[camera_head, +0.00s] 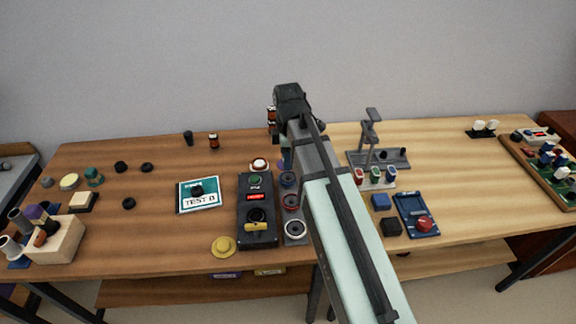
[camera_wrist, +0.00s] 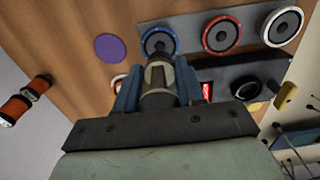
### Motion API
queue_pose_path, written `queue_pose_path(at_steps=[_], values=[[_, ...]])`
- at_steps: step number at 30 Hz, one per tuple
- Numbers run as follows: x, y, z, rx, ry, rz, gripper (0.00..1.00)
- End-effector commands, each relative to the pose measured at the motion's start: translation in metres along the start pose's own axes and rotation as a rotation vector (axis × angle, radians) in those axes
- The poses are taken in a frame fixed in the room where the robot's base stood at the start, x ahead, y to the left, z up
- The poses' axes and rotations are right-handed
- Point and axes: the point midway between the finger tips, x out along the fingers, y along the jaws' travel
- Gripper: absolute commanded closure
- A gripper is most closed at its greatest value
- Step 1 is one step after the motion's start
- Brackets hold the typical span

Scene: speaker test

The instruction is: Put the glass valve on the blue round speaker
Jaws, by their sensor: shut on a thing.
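My gripper (camera_wrist: 160,88) is shut on a dark cylinder with a pale band, which appears to be the glass valve (camera_wrist: 157,75), in the wrist view. The blue round speaker (camera_wrist: 159,41) shows just beyond the valve's tip in that view. The valve overlaps its lower edge, and I cannot tell whether they touch. In the head view the blue speaker (camera_head: 289,179) is the farthest of a row of three, left of my arm. My gripper's fingers and the valve are hidden behind my wrist there.
A red-rimmed speaker (camera_wrist: 221,33) and a white-rimmed speaker (camera_wrist: 284,26) continue the row. A purple disc (camera_wrist: 108,48) lies beside the blue one. A black control box (camera_head: 257,212) stands left of the speakers. Orange-and-black cylinders (camera_wrist: 14,110) show at the wrist view's left.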

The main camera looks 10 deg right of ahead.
Motion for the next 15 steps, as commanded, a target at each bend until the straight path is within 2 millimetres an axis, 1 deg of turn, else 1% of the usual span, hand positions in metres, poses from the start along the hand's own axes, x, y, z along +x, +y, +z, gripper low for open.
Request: queue_pose_path(at_steps=[5,12,15], values=[[0.010,-0.001,0.000,0.000,0.000,-0.002,0.93],[0.035,-0.001,0.000,0.001,0.000,-0.001,0.93],[0.039,0.000,0.000,0.001,0.000,0.000,0.93]])
